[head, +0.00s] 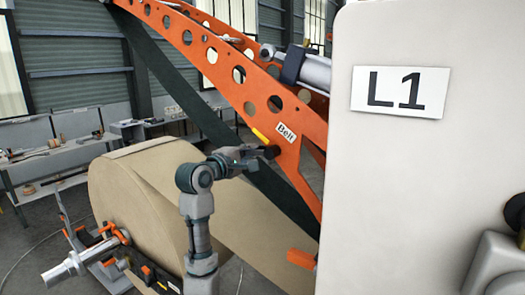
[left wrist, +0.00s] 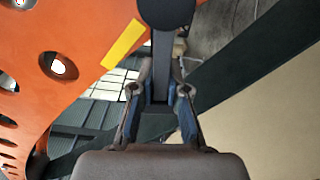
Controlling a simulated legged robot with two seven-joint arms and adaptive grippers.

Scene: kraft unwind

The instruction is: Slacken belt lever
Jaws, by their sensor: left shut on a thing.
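The belt lever (head: 271,151) is a dark part on the orange perforated arm (head: 240,85), just below a "Belt" label (head: 286,133). In the left wrist view the lever (left wrist: 161,55) is a dark bar with a round black end at the top. My left gripper (head: 258,156) is at the lever, with its two fingers (left wrist: 161,92) on either side of the bar and shut on it. A yellow strip (left wrist: 123,43) is on the orange arm beside the lever. A dark belt (head: 195,100) runs slantwise behind my gripper. My right gripper is out of view.
A large kraft paper roll (head: 140,205) stands below and left of the lever. A pale panel marked L1 (head: 400,180) fills the right side. Workbenches (head: 65,150) are at the far left. A grey cylinder (head: 313,72) sits behind the orange arm.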

